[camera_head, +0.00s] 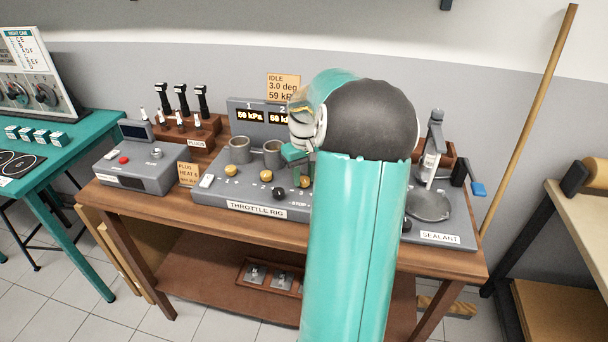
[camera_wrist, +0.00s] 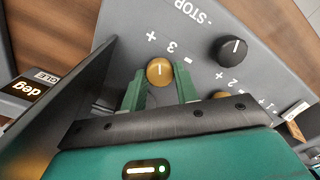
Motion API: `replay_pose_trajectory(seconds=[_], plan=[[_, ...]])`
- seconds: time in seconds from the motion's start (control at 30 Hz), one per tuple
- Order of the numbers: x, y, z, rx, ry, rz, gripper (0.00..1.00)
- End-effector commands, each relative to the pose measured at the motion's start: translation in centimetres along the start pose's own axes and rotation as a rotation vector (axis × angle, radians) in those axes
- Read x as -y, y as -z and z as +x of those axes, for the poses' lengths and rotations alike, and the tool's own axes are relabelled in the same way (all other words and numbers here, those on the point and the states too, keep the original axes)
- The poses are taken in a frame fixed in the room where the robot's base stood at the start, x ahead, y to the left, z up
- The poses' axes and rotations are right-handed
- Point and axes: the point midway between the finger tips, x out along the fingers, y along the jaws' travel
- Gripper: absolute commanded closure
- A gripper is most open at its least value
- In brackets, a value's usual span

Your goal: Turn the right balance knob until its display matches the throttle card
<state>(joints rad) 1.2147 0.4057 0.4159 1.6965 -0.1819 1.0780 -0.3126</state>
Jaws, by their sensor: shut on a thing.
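The throttle rig (camera_head: 215,190) is a grey panel on the wooden bench. Its right brass balance knob, marked 3, (camera_wrist: 160,72) has a white pointer line and sits between my fingertips. My gripper (camera_wrist: 160,88), with green fingers, is shut on this knob; it also shows in the head view (camera_head: 298,160). The throttle card (camera_head: 283,88) reads IDLE, 3.0 deg and 59 kP, with its right edge covered by my arm. Display 1 (camera_head: 250,115) seems to read 50 kPa. Display 2 (camera_head: 279,118) is partly covered. The right knob's display is hidden behind my arm.
Two other brass knobs (camera_head: 231,170) (camera_head: 266,175) and a black knob near STOP (camera_wrist: 232,48) are on the panel. Two grey cylinders (camera_head: 240,149) stand behind them. A grey box (camera_head: 140,170) stands left and the sealant station (camera_head: 440,235) right.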

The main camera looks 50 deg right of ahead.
Motion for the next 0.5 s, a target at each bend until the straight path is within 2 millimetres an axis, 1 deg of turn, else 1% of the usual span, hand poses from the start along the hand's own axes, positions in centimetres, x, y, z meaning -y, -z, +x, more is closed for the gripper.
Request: replay_pose_trajectory(seconds=[0.27,0.5], plan=[[0.04,0.05,-0.1,-0.001,-0.001,-0.119,0.93],[0.05,0.08,-0.13,-0.002,-0.001,-0.286,0.93]])
